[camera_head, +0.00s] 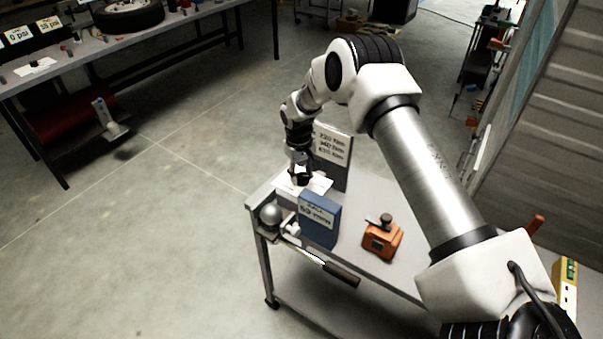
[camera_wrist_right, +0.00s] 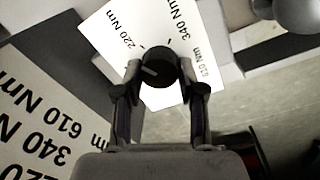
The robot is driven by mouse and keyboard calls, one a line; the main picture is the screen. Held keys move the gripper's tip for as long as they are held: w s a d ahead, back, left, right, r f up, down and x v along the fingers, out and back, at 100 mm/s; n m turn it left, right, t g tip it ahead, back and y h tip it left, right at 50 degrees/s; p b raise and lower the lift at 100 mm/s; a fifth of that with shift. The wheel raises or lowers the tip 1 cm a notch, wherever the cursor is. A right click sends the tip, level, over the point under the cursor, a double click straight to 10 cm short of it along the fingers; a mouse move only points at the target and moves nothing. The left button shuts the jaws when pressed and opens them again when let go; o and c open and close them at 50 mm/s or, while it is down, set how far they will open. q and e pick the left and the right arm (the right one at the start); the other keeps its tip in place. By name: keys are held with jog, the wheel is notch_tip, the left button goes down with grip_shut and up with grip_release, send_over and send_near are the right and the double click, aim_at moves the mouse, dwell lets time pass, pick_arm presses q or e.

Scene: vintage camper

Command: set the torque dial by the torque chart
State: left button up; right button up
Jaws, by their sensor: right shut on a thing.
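In the right wrist view my right gripper (camera_wrist_right: 160,88) is shut on a round black torque dial (camera_wrist_right: 158,68), one finger on each side. A white mark on the dial points left. The white dial face (camera_wrist_right: 170,95) reads 220 Nm, 340 Nm and 610 Nm around it. In the head view my right gripper (camera_head: 299,180) reaches down to the cart and mostly hides the dial. Behind it stands a white torque chart (camera_head: 332,147) listing several Nm values, the lowest line hard to read; it also shows in the wrist view (camera_wrist_right: 40,125). My left gripper is out of view.
A blue box (camera_head: 318,222) with a label ending in mm stands in front of the dial. A grey ball (camera_head: 269,214) is at the cart's left corner. An orange device (camera_head: 383,240) sits right of the box. A workbench (camera_head: 110,45) is at upper left; floor between is clear.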

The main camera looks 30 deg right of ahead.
jog(key=m, duration=0.4)
jog(key=shift+s+f+m, duration=0.2)
jog(key=shift+f+m, duration=0.05)
jog(key=shift+m, duration=0.05)
jog(key=m, duration=0.3)
jog(key=shift+m, duration=0.4)
jog(key=m+p, duration=0.1)
jog(key=m, duration=0.2)
jog(key=shift+m+g, duration=0.3)
jog(key=m, duration=0.3)
jog(key=shift+d+m+y, duration=0.1)
jog(key=shift+m+y, duration=0.2)
jog(key=m+p, duration=0.1)
jog(key=m, duration=0.2)
jog(key=shift+m, duration=0.3)
jog(key=m+p, duration=0.1)
jog(key=m, duration=0.2)
jog(key=shift+s+m, duration=0.1)
jog(key=shift+m, duration=0.2)
jog(key=m+p, duration=0.1)
jog(key=m, duration=0.3)
jog(key=shift+m+p, duration=0.55)
jog(key=shift+m, duration=0.95)
jog(key=shift+s, duration=0.1)
